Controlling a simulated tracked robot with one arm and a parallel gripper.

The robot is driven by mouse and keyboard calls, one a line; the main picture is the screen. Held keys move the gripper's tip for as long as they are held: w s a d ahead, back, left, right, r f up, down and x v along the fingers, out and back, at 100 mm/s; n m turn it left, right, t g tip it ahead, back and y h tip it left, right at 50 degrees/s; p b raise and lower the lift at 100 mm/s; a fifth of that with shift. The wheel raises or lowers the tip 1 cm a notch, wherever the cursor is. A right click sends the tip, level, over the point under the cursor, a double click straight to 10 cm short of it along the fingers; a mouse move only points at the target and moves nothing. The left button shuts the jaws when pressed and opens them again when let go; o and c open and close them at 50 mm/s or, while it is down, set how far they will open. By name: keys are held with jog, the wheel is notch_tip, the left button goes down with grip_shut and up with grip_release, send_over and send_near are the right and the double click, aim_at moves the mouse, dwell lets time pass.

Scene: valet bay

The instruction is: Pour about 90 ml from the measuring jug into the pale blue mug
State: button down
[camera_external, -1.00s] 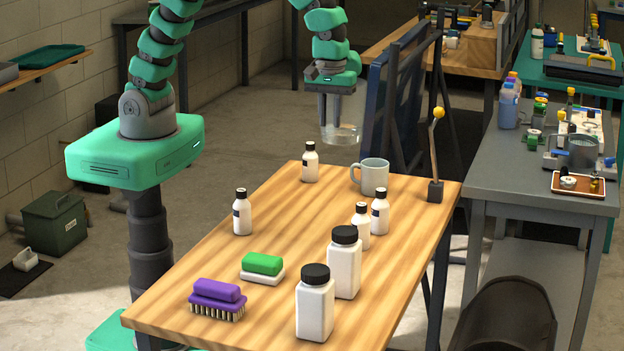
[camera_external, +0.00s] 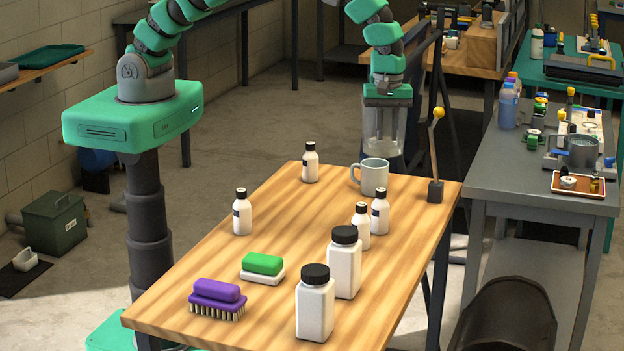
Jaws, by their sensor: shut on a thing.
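The pale blue mug (camera_external: 375,178) stands upright near the far right end of the wooden table, its handle to the left. My gripper (camera_external: 385,130) is shut on the clear measuring jug (camera_external: 384,140). It holds the jug above and behind the mug, apart from it in the picture. The jug looks about upright. The jug is see-through and partly covered by the gripper fingers, so I cannot tell the liquid level in it. The inside of the mug is mostly hidden.
Small white bottles (camera_external: 310,163) stand near the mug and along the wooden table (camera_external: 210,262). Two larger black-capped bottles (camera_external: 315,305), a green sponge (camera_external: 262,264) and a purple brush (camera_external: 217,297) are at the near end. A post with a yellow knob (camera_external: 437,130) rises right of the mug.

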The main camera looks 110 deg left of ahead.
jog(key=w+a+f+n+p, duration=0.3)
jog(key=w+a+f+p, duration=0.1)
jog(key=a+p, duration=0.25)
notch_tip(320, 180, down, 15)
jog(key=b, duration=0.1)
jog(key=shift+a+r, duration=0.2)
dwell(0.3)
